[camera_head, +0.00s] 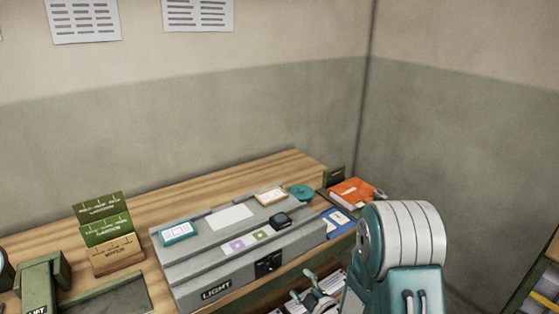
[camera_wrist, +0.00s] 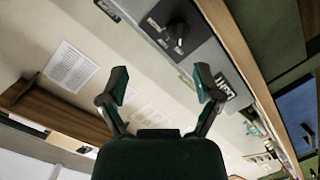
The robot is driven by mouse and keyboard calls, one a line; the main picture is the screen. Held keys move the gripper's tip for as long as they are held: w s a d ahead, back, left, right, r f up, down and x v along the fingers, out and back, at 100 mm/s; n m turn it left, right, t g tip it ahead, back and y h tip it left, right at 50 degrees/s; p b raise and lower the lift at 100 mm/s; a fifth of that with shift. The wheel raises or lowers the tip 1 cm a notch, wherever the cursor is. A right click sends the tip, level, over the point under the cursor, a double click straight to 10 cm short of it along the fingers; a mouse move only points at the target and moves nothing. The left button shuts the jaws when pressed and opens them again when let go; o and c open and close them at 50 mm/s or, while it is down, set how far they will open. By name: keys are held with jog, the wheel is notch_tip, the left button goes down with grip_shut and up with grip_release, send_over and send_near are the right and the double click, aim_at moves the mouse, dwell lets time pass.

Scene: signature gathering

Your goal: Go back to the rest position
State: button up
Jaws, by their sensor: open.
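My gripper (camera_head: 318,287) is low in the head view, in front of the workbench and beside my white and teal arm. In the wrist view my gripper (camera_wrist: 161,84) has its two dark fingers spread apart, with nothing between them. A long grey box (camera_head: 218,276) marked LIGHT sits on the bench, to the left of the gripper. A black switch (camera_head: 268,264) is on its front face. The box (camera_wrist: 150,52) and its switch (camera_wrist: 178,35) also show in the wrist view, beyond the fingers. My arm hides part of the gripper in the head view.
The wooden bench (camera_head: 285,166) carries green card holders (camera_head: 105,228), an orange book (camera_head: 352,191) and a blue-edged card (camera_head: 340,222). Papers lie on a lower shelf near the gripper. A wall stands behind, and another shelf is at the far right edge.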

jog(key=s+d+r+m+g+h, duration=0.15)
jog(key=d+r+m+h, duration=0.25)
jog(key=r, duration=0.4)
jog(key=s+d+r+m+g+h, duration=0.1)
jog(key=s+d+r+m+h, duration=0.2)
jog(key=r, duration=0.4)
jog(key=s+d+r+m+g, duration=0.1)
jog(key=s+r+m+g, duration=0.2)
jog(key=s, duration=0.8)
jog(key=s+d+r+m+g+h, duration=0.1)
jog(key=s+r+m+g, duration=0.2)
jog(key=s, duration=0.7)
notch_tip(320, 180, up, 2)
jog(key=m, duration=0.3)
jog(key=shift+s, duration=0.4)
